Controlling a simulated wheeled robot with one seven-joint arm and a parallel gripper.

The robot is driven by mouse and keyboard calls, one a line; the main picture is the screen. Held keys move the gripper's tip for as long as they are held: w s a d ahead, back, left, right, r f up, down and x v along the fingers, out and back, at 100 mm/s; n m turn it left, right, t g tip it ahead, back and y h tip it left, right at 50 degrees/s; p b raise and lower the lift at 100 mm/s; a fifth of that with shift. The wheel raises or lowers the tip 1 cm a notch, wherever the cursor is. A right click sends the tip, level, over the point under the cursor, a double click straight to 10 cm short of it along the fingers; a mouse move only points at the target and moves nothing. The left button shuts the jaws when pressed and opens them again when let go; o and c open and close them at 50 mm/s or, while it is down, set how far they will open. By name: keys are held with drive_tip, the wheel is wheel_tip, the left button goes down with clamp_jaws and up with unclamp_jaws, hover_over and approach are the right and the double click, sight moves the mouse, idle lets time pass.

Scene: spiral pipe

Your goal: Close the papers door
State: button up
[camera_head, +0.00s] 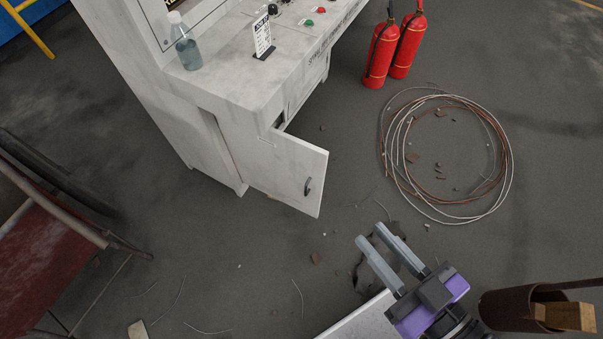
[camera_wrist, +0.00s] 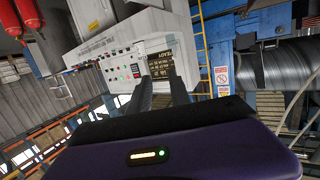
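The papers door (camera_head: 289,174) is a grey-white panel on the front of the control cabinet (camera_head: 262,91). It stands swung open, with a dark handle (camera_head: 307,186) near its free edge. My gripper (camera_head: 368,236) is at the lower right of the door in the head view, apart from it, with its two grey fingers spread and nothing between them. In the wrist view my gripper (camera_wrist: 160,88) points at the cabinet's button panel (camera_wrist: 122,70). I cannot make out the door in the wrist view.
Two red fire extinguishers (camera_head: 394,48) stand right of the cabinet. A wire coil (camera_head: 505,160) and debris lie on the floor. A bottle (camera_head: 187,48) and a small sign (camera_head: 263,36) stand on the cabinet. A red chair-like object (camera_head: 40,255) is at left. A brown bin (camera_head: 505,310) is at lower right.

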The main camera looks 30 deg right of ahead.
drive_tip(key=shift+n+t+y, duration=0.3)
drive_tip(key=shift+n+y, duration=0.4)
drive_tip(key=shift+n, duration=0.1)
drive_tip(key=w+a+f+b, duration=0.1)
drive_tip(key=f, duration=0.1)
drive_tip(key=w+a+f+b, duration=0.1)
drive_tip(key=w+f, duration=0.1)
drive_tip(key=f, duration=0.1)
drive_tip(key=w+a+f+b, duration=0.2)
drive_tip(key=f, duration=0.1)
drive_tip(key=shift+w+a+f, duration=0.1)
drive_tip(key=shift+w+f, duration=0.15)
clamp_jaws()
drive_tip(key=w+a+f+n+g+y+b, duration=0.15)
drive_tip(key=w+a+f+b, duration=0.3)
drive_tip(key=f, duration=0.45)
drive_tip(key=w+a+f+n+g+b, duration=0.1)
drive_tip(key=w+a+f+n+b, duration=0.3)
drive_tip(key=f, duration=0.5)
drive_tip(key=w+a+f+n+g+h+b, duration=0.1)
drive_tip(key=w+a+f+n+h+b, duration=0.15)
drive_tip(key=w+f+b, duration=0.5)
drive_tip(key=m+g+h+b, duration=0.3)
drive_tip(key=g+h, duration=0.1)
drive_tip(key=h, duration=1.2)
approach(319, 162)
drive_tip(key=shift+t, duration=0.25)
drive_tip(key=b+x, duration=0.1)
drive_tip(key=x, duration=0.5)
drive_tip(key=shift+d, duration=0.45)
